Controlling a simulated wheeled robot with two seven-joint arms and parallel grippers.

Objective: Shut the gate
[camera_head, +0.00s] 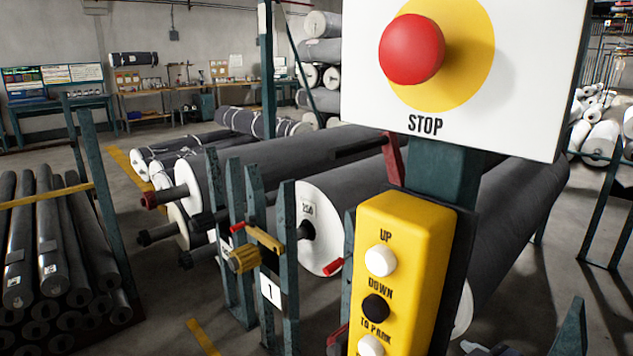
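Several dark green upright posts (237,215) stand in front of large grey rolls in the middle of the head view. One bears a white plate marked 1 (270,290). A yellow bar (264,239) and a round yellow knob-like part (243,259) sit between these posts, with a small red-tipped lever (237,227) beside them. These may be the gate and its latch, but I cannot tell which part swings or whether it is open.
A white panel with a red STOP button (411,49) and a yellow box with UP and DOWN buttons (405,235) stand close in front, hiding much behind. Large grey rolls (264,174) fill the middle. Stacked dark tubes (52,230) lie at left. Some floor (165,290) is bare.

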